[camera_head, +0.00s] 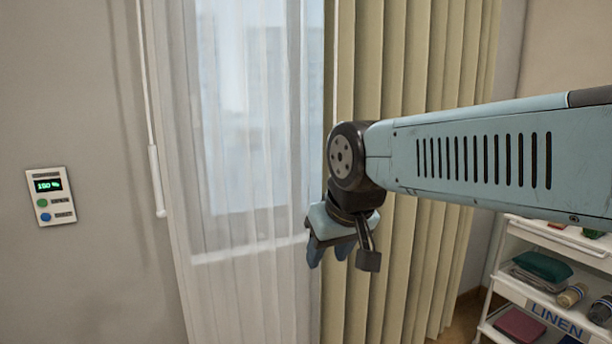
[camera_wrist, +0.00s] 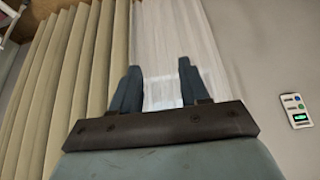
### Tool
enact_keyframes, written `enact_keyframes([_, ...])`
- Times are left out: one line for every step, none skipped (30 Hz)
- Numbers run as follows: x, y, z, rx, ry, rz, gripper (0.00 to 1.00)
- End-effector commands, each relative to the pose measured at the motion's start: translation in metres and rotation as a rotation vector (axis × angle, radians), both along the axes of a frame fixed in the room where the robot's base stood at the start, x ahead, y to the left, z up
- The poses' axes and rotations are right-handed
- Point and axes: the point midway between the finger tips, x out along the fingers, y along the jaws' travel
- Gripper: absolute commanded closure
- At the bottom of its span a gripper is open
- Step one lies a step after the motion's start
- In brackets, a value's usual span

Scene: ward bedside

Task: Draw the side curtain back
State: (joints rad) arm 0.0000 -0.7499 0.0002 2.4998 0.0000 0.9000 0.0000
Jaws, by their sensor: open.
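The beige side curtain (camera_head: 405,60) hangs in folds on the right of the window in the head view, and on the left in the wrist view (camera_wrist: 75,65). A sheer white curtain (camera_head: 250,140) hangs beside it over the window; it also shows in the wrist view (camera_wrist: 170,40). My gripper (camera_head: 328,257) is in front of the edge where the two curtains meet. In the wrist view its two fingers (camera_wrist: 157,85) are apart with nothing held between them. I cannot tell how far the fingertips are from the cloth. My arm hides part of the beige curtain.
A thin white wand (camera_head: 155,180) hangs left of the sheer curtain. A wall panel (camera_head: 51,196) with a lit display is at far left. A white linen cart (camera_head: 550,285) with folded cloths stands at lower right.

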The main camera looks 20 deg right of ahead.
Motion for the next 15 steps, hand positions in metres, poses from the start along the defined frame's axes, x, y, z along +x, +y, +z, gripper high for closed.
enact_keyframes([0.0, 0.0, 0.0, 0.0, 0.0, 0.0, 0.55])
enact_keyframes([0.0, 0.0, 0.0, 0.0, 0.0, 0.0, 0.55])
enact_keyframes([0.0, 0.0, 0.0, 0.0, 0.0, 0.0, 0.55])
enact_keyframes([0.0, 0.0, 0.0, 0.0, 0.0, 0.0, 0.55])
enact_keyframes([0.0, 0.0, 0.0, 0.0, 0.0, 0.0, 0.55])
enact_keyframes([0.0, 0.0, 0.0, 0.0, 0.0, 0.0, 0.55])
enact_keyframes([0.0, 0.0, 0.0, 0.0, 0.0, 0.0, 0.55])
enact_keyframes([0.0, 0.0, 0.0, 0.0, 0.0, 0.0, 0.55])
enact_keyframes([0.0, 0.0, 0.0, 0.0, 0.0, 0.0, 0.55])
enact_keyframes([0.0, 0.0, 0.0, 0.002, 0.001, -0.001, 0.55])
enact_keyframes([0.0, 0.0, 0.0, 0.005, 0.003, -0.005, 0.55])
enact_keyframes([0.001, 0.0, -0.001, 0.017, 0.008, -0.015, 0.55])
enact_keyframes([0.001, 0.001, -0.002, 0.031, 0.014, -0.026, 0.55])
enact_keyframes([0.003, 0.002, -0.003, 0.05, 0.024, -0.042, 0.55])
enact_keyframes([0.004, 0.01, -0.005, 0.087, 0.041, -0.074, 0.55])
